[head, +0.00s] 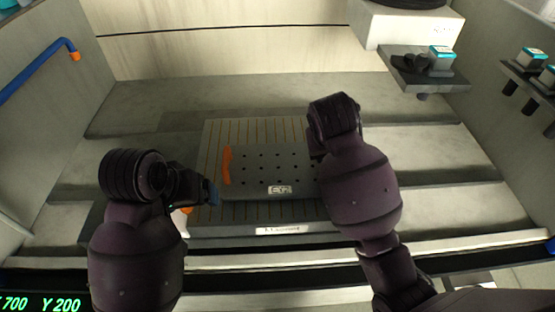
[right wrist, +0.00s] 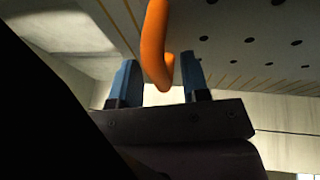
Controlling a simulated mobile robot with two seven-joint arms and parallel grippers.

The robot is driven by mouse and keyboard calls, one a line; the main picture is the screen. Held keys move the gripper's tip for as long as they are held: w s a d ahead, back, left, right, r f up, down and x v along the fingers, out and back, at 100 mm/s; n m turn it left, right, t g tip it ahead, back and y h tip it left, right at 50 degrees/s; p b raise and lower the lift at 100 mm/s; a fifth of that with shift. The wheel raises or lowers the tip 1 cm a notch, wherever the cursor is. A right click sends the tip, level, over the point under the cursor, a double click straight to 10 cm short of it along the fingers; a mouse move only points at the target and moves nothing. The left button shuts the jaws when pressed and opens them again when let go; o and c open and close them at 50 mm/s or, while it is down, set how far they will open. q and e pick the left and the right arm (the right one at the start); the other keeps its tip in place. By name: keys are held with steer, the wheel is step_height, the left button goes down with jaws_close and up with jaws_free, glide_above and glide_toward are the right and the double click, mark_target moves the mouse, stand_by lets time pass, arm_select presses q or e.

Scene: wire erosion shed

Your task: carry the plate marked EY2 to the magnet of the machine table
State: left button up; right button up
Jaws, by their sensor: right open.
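The grey plate (head: 265,170) with rows of holes lies flat over the striped magnet (head: 212,140) in the head view; I cannot tell if it touches. Its front tag (head: 280,189) starts with E; the rest is hard to read. An orange handle (head: 227,165) stands at its left end. My right gripper hides the right end in the head view. In the right wrist view my right gripper (right wrist: 160,82) is open, with an orange handle (right wrist: 155,45) between its blue fingers. My left gripper (head: 212,193) is beside the plate's front left corner; its finger gap is not clear.
A grey shelf (head: 402,77) with a teal-topped block (head: 441,58) is at the upper right. More such blocks stand on a rack (head: 540,88) at the right wall. A blue hose with an orange tip (head: 40,66) is at the left. The stepped bed behind the magnet is clear.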

steer(key=shift+o, duration=0.5)
steer(key=o, duration=0.7)
